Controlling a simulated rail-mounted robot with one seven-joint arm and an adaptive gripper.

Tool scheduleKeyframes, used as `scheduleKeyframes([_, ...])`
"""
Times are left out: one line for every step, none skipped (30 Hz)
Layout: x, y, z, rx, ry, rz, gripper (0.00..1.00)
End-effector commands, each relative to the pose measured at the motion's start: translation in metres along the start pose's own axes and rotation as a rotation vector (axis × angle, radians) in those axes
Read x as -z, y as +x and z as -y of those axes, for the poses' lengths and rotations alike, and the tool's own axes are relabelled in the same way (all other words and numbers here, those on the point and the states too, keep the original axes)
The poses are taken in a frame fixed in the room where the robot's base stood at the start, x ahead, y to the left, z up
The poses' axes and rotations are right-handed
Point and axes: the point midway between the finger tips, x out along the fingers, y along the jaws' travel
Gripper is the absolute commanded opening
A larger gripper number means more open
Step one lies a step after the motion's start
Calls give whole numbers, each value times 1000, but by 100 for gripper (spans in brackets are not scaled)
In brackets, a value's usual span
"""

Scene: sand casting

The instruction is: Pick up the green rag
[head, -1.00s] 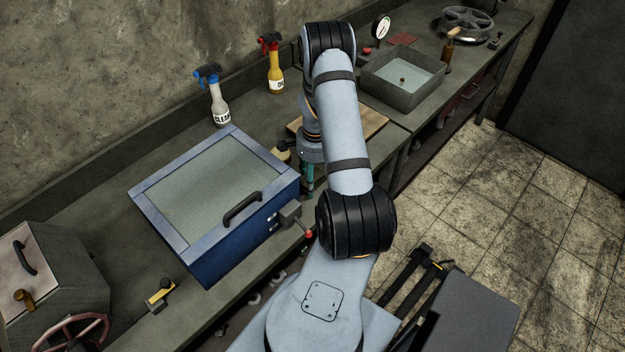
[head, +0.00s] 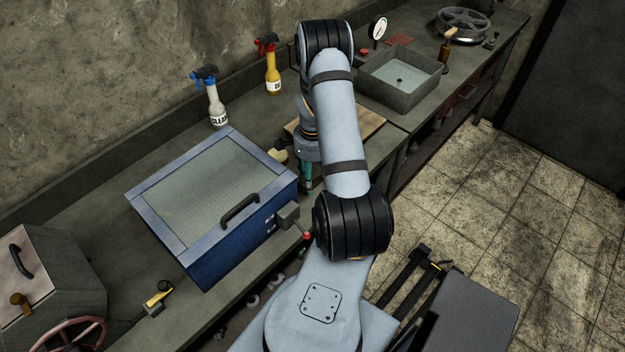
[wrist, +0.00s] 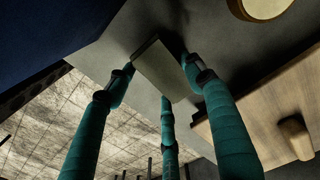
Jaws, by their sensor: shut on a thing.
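In the wrist view my gripper (wrist: 160,78) has three teal fingers closed around a flat, rectangular olive-grey piece. It looks like the green rag (wrist: 158,68), though the light is dim and its green is faint. The fingertips sit at its edges, over the grey bench top. In the head view my gripper (head: 306,178) shows only as a bit of teal behind my arm, beside the right end of the blue box. The rag is hidden there by my arm and the box.
The blue glass-topped box (head: 190,255) with a black handle stands close left of my gripper. A wooden board (head: 368,121) lies to the right. White (head: 216,108) and yellow (head: 272,75) spray bottles stand behind. A grey water basin (head: 378,92) is farther right.

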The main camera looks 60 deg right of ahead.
Motion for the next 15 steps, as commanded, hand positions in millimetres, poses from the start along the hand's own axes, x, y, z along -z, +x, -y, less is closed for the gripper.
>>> scheduleKeyframes([1,-4,1,3,1,-2,27])
scheduleKeyframes([1,-7,1,4,1,-3,27])
scheduleKeyframes([1,-12,1,4,2,-3,27])
scheduleKeyframes([1,-18,2,6,0,-5,27])
scheduleKeyframes([2,-24,2,7,0,-6,27])
scheduleKeyframes([1,-32,2,7,1,-6,27])
scheduleKeyframes([1,-35,-10,4,5,-3,27])
scheduleKeyframes([0,-38,-17,3,4,-3,27])
scheduleKeyframes([-1,-43,-26,3,5,-2,27])
scheduleKeyframes([-1,-48,-33,4,5,-3,27])
scheduleKeyframes([-1,-52,-40,4,6,-3,27])
scheduleKeyframes([-2,-57,-49,3,5,-3,27])
scheduleKeyframes([-2,-61,-55,4,4,-4,27])
scheduleKeyframes([-3,-66,-61,4,5,-4,27])
scheduleKeyframes([-4,-70,-69,3,4,-3,27])
